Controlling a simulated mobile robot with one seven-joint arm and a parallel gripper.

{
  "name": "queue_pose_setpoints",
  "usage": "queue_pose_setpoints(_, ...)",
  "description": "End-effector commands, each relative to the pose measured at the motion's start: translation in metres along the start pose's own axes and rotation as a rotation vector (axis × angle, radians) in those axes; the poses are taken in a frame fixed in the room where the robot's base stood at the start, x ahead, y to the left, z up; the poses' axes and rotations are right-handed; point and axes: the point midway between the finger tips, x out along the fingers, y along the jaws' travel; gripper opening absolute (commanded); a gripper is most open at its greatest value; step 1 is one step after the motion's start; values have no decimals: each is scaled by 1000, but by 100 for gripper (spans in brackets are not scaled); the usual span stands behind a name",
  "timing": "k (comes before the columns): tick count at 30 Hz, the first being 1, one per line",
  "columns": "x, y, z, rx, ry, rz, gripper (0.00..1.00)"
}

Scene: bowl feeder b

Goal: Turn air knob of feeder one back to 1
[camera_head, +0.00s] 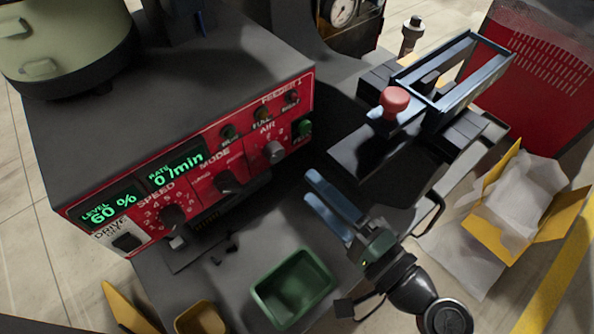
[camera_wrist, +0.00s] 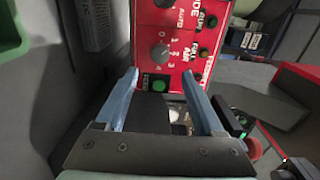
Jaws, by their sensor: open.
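The air knob (camera_head: 273,151) is a grey knob near the right end of the red front panel (camera_head: 225,178) of the feeder marked FEEDER 1. In the wrist view the knob (camera_wrist: 160,53) shows near the top centre, beside a scale from 0 to 3. I cannot tell surely which number its pointer marks. My gripper (camera_head: 312,188) has two blue fingers, apart and empty, in front of the panel and to the lower right of the knob. In the wrist view the open gripper (camera_wrist: 158,76) points towards the panel, with the knob just beyond the fingertips, not touched.
A green button (camera_head: 304,129) sits right of the knob. The mode knob (camera_head: 229,182) and speed knob (camera_head: 172,214) lie to its left. A green tray (camera_head: 293,288) stands below my gripper. A red-knobbed fixture (camera_head: 395,101) stands at the upper right, beyond a yellow box (camera_head: 545,232).

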Motion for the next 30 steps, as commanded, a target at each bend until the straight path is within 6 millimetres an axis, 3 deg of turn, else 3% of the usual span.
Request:
queue_pose_setpoints(3,-23,1,0,1,4,1,70)
queue_pose_setpoints(9,-42,0,0,0,1,0,70)
queue_pose_setpoints(30,-45,0,0,1,0,0,70)
